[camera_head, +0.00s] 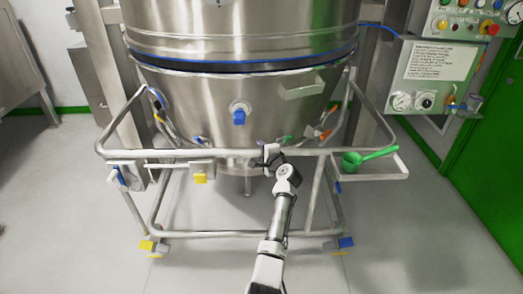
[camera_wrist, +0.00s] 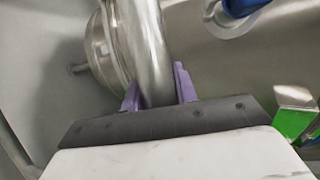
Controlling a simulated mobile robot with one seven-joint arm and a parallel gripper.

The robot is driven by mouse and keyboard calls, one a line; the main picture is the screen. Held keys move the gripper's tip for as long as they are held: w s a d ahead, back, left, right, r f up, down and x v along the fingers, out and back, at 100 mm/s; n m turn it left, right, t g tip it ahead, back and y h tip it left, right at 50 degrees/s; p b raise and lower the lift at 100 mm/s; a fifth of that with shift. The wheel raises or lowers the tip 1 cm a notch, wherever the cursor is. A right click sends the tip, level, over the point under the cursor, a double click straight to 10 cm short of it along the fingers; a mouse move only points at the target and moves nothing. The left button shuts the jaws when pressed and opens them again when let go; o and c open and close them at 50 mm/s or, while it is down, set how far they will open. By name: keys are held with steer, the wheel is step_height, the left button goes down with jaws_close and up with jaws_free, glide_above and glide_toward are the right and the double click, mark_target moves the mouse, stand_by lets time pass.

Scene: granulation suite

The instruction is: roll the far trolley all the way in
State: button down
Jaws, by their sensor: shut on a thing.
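The trolley (camera_head: 130,153) is a tubular steel frame on castors that carries a conical steel bowl (camera_head: 190,95). It stands under the large steel vessel (camera_head: 240,25), and a dark gap with a blue line shows between bowl and vessel. My gripper (camera_head: 270,157) is at the middle of the trolley's front rail. In the wrist view my gripper's purple fingers (camera_wrist: 158,88) are on either side of the steel tube (camera_wrist: 145,45), shut on it. The far side of the trolley is hidden behind the bowl.
A green scoop (camera_head: 368,157) lies in a small tray (camera_head: 390,174) at the rail's right end. A control panel with gauges (camera_head: 436,75) is at the right, near a green door (camera_head: 495,150). A steel cabinet (camera_head: 20,60) stands at the left. The floor in front is clear.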

steer(key=shift+w+r, duration=0.15)
steer(key=shift+r, duration=0.25)
steer(key=c, duration=1.1)
jaws_free()
steer(key=shift+r, duration=0.1)
steer(key=f+v, duration=0.1)
steer(key=v, duration=1.3)
